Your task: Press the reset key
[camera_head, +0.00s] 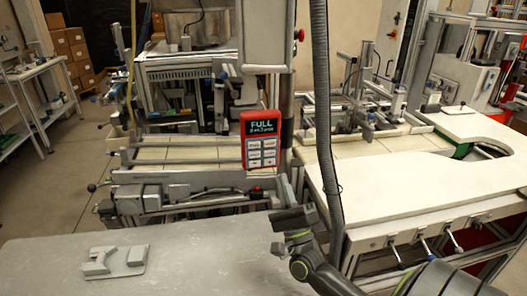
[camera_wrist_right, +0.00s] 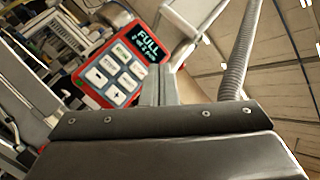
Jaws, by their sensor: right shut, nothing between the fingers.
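A red control panel (camera_head: 262,140) stands upright at the machine's front, with a dark screen reading "FULL" above several pale keys. The panel also shows tilted in the right wrist view (camera_wrist_right: 122,64). The key labels are too small to read, so I cannot tell which one is the reset key. My right gripper (camera_head: 287,188) is shut and empty, below and to the right of the panel in the head view. In the right wrist view its closed fingers (camera_wrist_right: 158,84) point up beside the panel's right side, apparently apart from the keys. My left gripper is not in view.
A grey table (camera_head: 200,262) lies in front, mostly bare, with a grey notched block (camera_head: 115,261) on its left. A grey corrugated hose (camera_head: 325,110) hangs just right of the panel. A white worktop (camera_head: 400,180) stands at the right.

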